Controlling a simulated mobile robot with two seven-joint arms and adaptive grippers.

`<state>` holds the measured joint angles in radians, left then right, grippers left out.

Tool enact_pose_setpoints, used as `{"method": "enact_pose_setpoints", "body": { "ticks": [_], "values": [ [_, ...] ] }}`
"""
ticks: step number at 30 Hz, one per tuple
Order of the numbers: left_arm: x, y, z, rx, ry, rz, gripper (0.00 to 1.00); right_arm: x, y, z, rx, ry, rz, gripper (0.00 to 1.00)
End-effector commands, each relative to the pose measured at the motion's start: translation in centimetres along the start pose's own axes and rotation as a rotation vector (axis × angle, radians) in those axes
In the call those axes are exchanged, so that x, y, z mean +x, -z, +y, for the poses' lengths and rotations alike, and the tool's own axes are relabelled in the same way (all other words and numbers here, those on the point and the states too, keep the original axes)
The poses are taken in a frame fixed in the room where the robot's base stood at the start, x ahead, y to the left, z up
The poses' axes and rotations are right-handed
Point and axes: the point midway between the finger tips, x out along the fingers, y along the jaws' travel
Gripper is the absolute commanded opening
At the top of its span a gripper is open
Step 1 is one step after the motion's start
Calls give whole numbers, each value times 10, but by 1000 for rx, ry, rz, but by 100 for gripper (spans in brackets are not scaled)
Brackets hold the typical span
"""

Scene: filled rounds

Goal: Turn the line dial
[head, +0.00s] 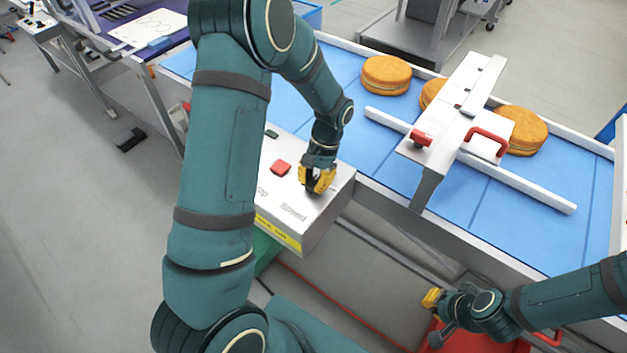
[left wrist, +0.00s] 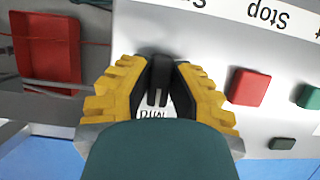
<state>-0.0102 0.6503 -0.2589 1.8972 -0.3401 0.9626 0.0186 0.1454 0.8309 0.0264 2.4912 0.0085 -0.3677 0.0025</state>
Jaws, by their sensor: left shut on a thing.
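The line dial (left wrist: 159,76) is a black knob with a pale pointer line on the control box (head: 325,200). In the left wrist view it sits between the two yellow fingers of my left gripper (left wrist: 158,98), which is shut on it. In the head view my left gripper (head: 317,179) reaches down to the box top beside the "Speed" label and mostly hides the dial. A label below the dial is partly covered. My right gripper (head: 432,299) is low at the right, away from the box; its finger opening is unclear.
A red button (head: 281,167) sits close to the left of the gripper on the box. A green button (left wrist: 309,97) shows farther along. The blue conveyor (head: 375,150) behind carries several round filled cakes and a white gantry (head: 455,120). A red bin (left wrist: 47,48) stands below.

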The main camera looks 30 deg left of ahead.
Motion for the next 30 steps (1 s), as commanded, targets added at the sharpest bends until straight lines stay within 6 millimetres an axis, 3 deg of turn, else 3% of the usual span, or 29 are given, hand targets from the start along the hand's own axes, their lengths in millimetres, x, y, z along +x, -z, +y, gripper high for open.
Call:
{"method": "enact_pose_setpoints", "body": {
  "ticks": [12, 13, 15, 25, 30],
  "values": [
    [2, -1, 1, 6, 1, -4, 0, 0, 0, 0, 0, 0, 0, 0],
    [2, -1, 1, 5, 1, -4, 29, 0, 0, 0, 0, 0, 0, 0],
    [2, -1, 1, 5, 1, -4, 50, 0, 0, 0, 0, 0, 0, 0],
    [-1, 0, 0, 4, 1, 0, 50, 0, 0, 0, 0, 0, 0, 0],
    [-17, 1, 0, 4, 2, 3, 50, 0, 0, 0, 0, 0, 0, 0]
  ]
}}
